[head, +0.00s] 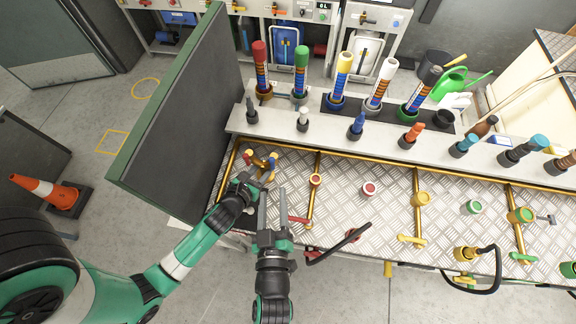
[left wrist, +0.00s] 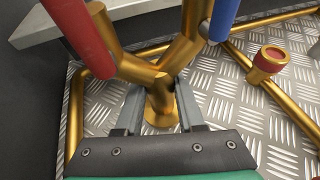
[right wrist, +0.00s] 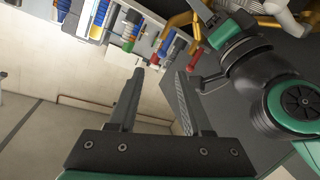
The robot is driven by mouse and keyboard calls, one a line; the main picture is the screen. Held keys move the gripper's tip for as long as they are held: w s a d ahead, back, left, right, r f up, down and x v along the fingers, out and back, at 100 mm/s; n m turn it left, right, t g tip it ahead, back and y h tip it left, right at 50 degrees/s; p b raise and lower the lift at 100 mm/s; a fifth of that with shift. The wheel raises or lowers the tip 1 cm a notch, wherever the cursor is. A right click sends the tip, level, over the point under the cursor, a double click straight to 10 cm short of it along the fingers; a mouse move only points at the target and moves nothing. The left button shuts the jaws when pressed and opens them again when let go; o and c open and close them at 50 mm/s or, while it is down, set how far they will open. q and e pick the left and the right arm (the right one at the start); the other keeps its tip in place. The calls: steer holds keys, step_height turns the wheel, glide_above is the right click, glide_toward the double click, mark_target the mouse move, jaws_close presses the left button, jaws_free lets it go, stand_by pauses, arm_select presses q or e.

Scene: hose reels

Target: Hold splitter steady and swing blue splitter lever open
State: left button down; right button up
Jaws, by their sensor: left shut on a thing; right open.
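The brass Y-shaped splitter (head: 262,161) stands at the left end of the tread-plate table. It fills the top of the left wrist view (left wrist: 160,75). A red lever (left wrist: 80,35) is on its left branch, and the blue lever (left wrist: 224,18) is on its right branch. My left gripper (head: 254,180) is shut on the splitter's lower stem, its fingers on either side in the left wrist view (left wrist: 160,108). My right gripper (head: 273,192) is open and empty, just to the near side of the splitter. Its parted fingers show in the right wrist view (right wrist: 160,75).
A dark upright panel (head: 175,110) closes off the left side. A shelf (head: 330,138) with nozzles runs behind the splitter. A brass pipe with a red-topped fitting (head: 315,180) and a red handle (head: 299,220) lies right of my right gripper. A black hose (head: 340,247) curves nearby.

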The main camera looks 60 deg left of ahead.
steer(key=shift+m, duration=0.3)
steer(key=x, duration=1.2)
steer(key=shift+w+a+f, duration=0.1)
steer(key=shift+a, duration=0.05)
steer(key=m, duration=0.1)
steer(key=m+y, duration=0.2)
steer(key=m, duration=0.5)
glide_toward(273, 162)
steer(key=d, duration=0.1)
steer(key=w+d+f, duration=0.1)
steer(key=d, duration=0.1)
steer(key=shift+w+d+f, duration=0.15)
steer(key=shift+w+f, duration=0.15)
steer(key=shift+f, duration=0.1)
steer(key=shift+o, duration=0.3)
